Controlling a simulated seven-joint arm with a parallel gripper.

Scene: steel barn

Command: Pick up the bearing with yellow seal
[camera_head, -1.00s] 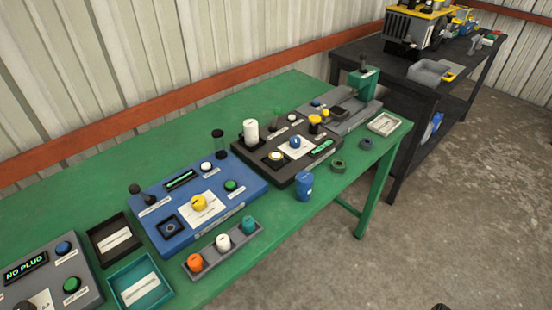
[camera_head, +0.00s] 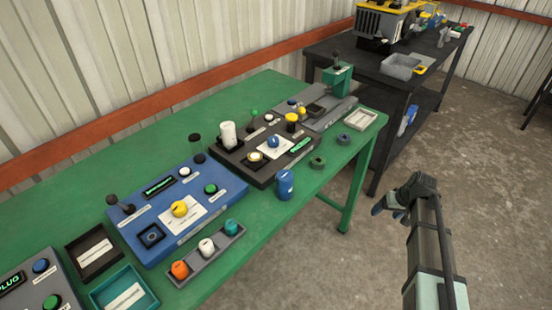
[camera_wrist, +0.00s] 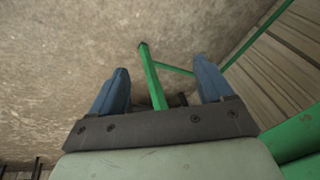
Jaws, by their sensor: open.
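Two small dark rings that look like bearings lie on the green table's front right part: a nearer ring (camera_head: 317,162) and a farther ring (camera_head: 343,139). I cannot make out a yellow seal on either at this size. My gripper (camera_head: 385,210) hangs over the floor to the right of the table, apart from both rings. In the wrist view my gripper (camera_wrist: 161,68) has its two blue fingers spread wide with nothing held between them. That view shows floor and a green table leg (camera_wrist: 150,75) beyond the fingers, and no ring.
A blue canister (camera_head: 285,184) stands left of the nearer ring. A pale tray (camera_head: 360,118) sits near the table's right end. Behind the rings are a black panel (camera_head: 235,160) and a grey fixture. A dark bench (camera_head: 385,75) stands behind. The floor is open around my arm.

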